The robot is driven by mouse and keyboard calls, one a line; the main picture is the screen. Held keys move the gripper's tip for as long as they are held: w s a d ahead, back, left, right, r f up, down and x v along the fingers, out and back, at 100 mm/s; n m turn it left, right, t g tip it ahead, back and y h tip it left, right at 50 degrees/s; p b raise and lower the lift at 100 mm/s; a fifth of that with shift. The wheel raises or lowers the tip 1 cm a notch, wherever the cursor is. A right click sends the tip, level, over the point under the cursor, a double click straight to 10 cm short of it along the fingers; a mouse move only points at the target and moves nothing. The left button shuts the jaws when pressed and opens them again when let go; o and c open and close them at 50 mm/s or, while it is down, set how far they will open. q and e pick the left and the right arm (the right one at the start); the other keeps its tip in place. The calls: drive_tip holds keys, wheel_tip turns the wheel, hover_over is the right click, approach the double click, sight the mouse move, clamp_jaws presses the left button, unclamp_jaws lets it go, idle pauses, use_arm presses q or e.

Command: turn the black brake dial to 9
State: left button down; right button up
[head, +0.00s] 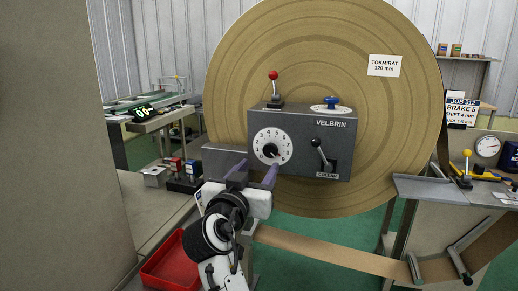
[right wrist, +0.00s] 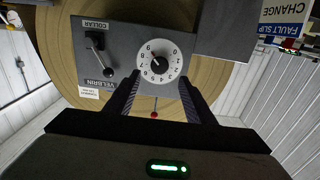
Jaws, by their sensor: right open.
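The black brake dial (head: 271,150) is a round knob at the middle of a white numbered face on the grey VELBRIN box (head: 300,125). It also shows upside down in the right wrist view (right wrist: 157,62). I cannot read its exact setting. My right gripper (head: 257,168) is open and empty, its fingers pointing at the dial from just in front and below. In the right wrist view the gripper (right wrist: 160,85) has a finger on either side of the dial face's lower part, apart from the knob. My left gripper is not in view.
The box carries a red-knobbed lever (head: 273,75), a blue knob (head: 331,101) and a black collar lever (head: 321,155). A large brown roll (head: 400,120) stands behind. A job card (head: 461,110) reads BRAKE 5. A red tray (head: 172,262) lies low left.

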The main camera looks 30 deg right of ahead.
sight(270, 152)
drive_tip(key=p+x, duration=0.1)
drive_tip(key=x, duration=0.9)
drive_tip(key=shift+p, duration=0.4)
drive_tip(key=c, duration=1)
drive_tip(key=shift+b, duration=0.55)
drive_tip(key=o, duration=1)
